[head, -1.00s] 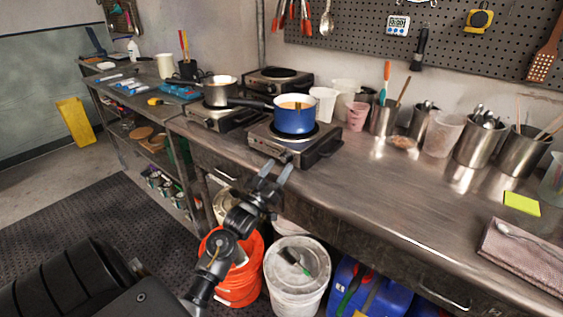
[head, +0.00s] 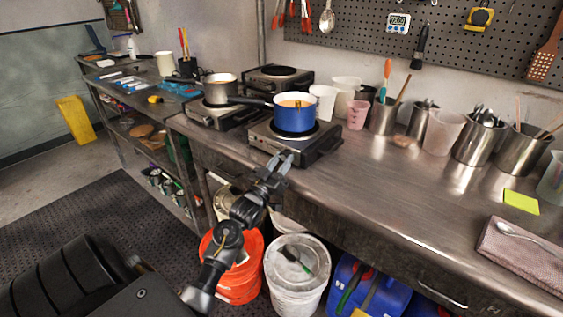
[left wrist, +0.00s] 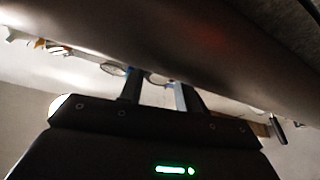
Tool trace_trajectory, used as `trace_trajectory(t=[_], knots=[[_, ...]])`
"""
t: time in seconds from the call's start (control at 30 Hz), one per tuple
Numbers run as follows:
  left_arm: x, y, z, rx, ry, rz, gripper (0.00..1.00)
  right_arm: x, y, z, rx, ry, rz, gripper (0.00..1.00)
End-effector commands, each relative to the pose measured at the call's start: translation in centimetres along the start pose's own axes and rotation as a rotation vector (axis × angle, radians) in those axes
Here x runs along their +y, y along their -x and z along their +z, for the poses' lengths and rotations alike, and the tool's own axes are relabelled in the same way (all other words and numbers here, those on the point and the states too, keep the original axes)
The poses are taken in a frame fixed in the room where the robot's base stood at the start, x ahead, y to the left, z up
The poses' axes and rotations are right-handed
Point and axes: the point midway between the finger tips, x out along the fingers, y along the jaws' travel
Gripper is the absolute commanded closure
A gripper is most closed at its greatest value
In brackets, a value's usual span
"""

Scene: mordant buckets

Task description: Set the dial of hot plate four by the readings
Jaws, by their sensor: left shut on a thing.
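A hot plate (head: 322,150) stands at the front of the steel bench with a blue pot (head: 294,118) on it. The pot holds orange-brown liquid, and a thin yellowish thing shows in it. My left gripper (head: 284,159) is at the front face of this hot plate, its fingers shut on the dial there, which the fingers hide. The left wrist view shows the two fingers (left wrist: 158,88) under a large dark blurred surface; the dial cannot be made out there. Any readings are too small to read. My right gripper is not in view.
Two more hot plates stand behind and left, one with a steel saucepan (head: 219,88). A white timer (head: 398,22) and a yellow gauge-like device (head: 480,18) hang on the pegboard. Cups and steel containers line the wall. Orange (head: 236,270) and white (head: 298,275) buckets stand below.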

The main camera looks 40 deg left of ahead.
Motion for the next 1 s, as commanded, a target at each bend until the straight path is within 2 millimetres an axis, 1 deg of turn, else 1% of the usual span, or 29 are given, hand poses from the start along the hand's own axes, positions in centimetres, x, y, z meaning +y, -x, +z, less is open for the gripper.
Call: trace_trajectory(t=[0.17, 0.37, 1.0], knots=[[-0.02, 0.02, 0.04, -0.001, -0.026, 0.012, 0.9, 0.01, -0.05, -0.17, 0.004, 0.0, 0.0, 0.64], [-0.13, 0.01, 0.08, -0.002, -0.118, 0.051, 0.9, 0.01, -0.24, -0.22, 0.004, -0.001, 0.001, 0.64], [-0.41, -0.06, -0.11, -0.001, -0.661, 0.277, 0.9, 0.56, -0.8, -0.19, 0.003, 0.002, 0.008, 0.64]])
